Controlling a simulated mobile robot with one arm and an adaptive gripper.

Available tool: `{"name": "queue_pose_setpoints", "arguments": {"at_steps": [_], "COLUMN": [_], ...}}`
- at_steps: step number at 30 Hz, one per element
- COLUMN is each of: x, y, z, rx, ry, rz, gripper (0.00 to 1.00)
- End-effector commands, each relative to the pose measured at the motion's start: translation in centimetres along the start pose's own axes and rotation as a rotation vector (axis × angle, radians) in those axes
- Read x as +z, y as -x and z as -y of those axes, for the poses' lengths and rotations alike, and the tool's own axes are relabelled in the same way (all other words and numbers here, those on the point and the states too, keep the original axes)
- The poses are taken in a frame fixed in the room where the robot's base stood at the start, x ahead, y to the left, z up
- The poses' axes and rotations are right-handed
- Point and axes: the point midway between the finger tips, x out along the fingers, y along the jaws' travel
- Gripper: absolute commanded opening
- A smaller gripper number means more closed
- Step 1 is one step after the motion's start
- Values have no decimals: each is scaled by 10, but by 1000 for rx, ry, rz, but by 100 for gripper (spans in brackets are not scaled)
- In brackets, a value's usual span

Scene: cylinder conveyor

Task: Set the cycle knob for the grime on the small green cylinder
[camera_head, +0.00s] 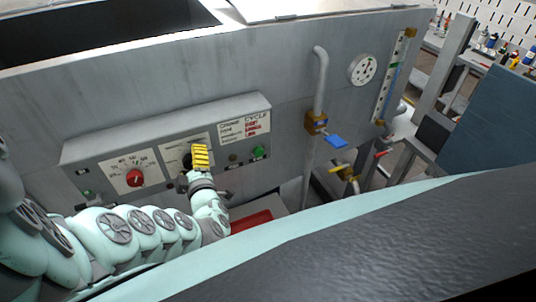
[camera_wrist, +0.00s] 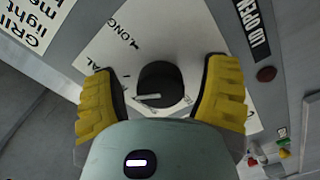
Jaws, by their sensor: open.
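The black cycle knob (camera_wrist: 160,86) sits on a white dial plate (camera_wrist: 128,45) in the wrist view. Its white pointer line points left in that view. Part of the word "LONG" and a word ending in "AL" show on the plate. My gripper (camera_wrist: 160,100) is open, with one yellow finger on each side of the knob. Whether the fingers touch it I cannot tell. In the head view my gripper (camera_head: 200,157) is at the middle of the control panel and partly hides the dial. The small green cylinder is not clearly seen in either view.
The grey control panel (camera_head: 85,150) also has a red knob (camera_head: 135,177) at left and a green button (camera_head: 258,152) at right. A printed cycle card (camera_head: 244,128) is above the button. A pipe with a blue-handled valve (camera_head: 335,141) stands to the right.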

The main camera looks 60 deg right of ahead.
Motion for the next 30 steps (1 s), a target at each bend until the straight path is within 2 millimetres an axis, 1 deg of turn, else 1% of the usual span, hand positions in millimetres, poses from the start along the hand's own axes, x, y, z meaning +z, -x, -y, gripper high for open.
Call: {"name": "queue_pose_setpoints", "arguments": {"at_steps": [5, 14, 17, 27, 30], "x": [0, 1, 0, 1, 0], "y": [2, 19, 27, 62, 68], "z": [0, 1, 0, 1, 0], "rx": [-1, -3, -2, -3, -1], "ry": [1, 0, 1, 0, -1], "rz": [1, 3, 2, 5, 0], "gripper": [75, 75, 75, 75, 75]}}
